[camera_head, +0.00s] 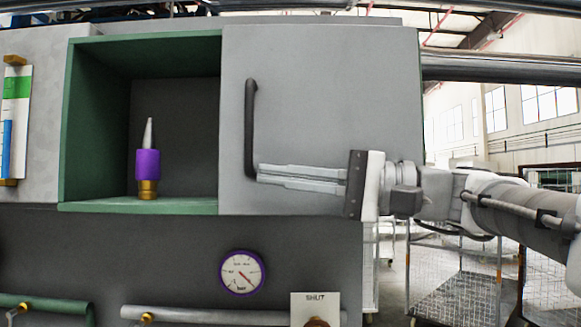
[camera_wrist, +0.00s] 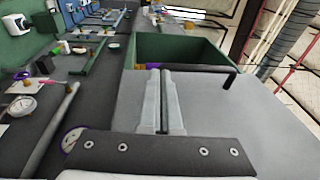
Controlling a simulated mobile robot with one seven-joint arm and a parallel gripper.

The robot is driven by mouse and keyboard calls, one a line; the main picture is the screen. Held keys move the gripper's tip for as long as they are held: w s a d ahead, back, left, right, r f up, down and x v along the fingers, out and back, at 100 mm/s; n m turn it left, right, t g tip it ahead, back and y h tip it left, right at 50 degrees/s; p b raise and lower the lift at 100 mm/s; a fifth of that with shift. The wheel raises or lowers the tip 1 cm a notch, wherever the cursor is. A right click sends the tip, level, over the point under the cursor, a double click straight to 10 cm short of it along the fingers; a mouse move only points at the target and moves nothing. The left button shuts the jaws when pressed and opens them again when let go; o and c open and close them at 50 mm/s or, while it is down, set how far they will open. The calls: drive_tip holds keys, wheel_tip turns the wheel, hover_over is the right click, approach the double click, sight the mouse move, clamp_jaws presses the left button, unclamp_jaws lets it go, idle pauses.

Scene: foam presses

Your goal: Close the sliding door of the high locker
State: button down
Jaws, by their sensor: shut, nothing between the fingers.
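The high locker (camera_head: 140,205) has a green frame, and its left part stands open. Its grey sliding door (camera_head: 330,100) covers the right part and carries a dark vertical handle (camera_head: 251,125) near its left edge. My gripper (camera_head: 258,174) comes in from the right with its fingers together and empty. The fingertips are at the lower end of the handle, on its right side; I cannot tell whether they touch it. In the wrist view, the handle (camera_wrist: 205,68) runs just beyond the fingertips (camera_wrist: 161,73), with the door (camera_wrist: 245,115) to their right.
A purple and gold nozzle-like object (camera_head: 148,165) stands inside the open part of the locker. Wire mesh carts (camera_head: 460,280) stand at the right behind my arm.

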drive_tip(key=shift+a, duration=0.25)
drive_tip(key=shift+a, duration=0.1)
drive_tip(key=a+b, duration=0.3)
drive_tip(key=a, duration=2.3)
drive_tip(key=shift+s+r, duration=0.1)
drive_tip(key=shift+r, duration=0.1)
drive_tip(key=shift+f+b, duration=0.1)
drive_tip(key=shift+b, duration=0.25)
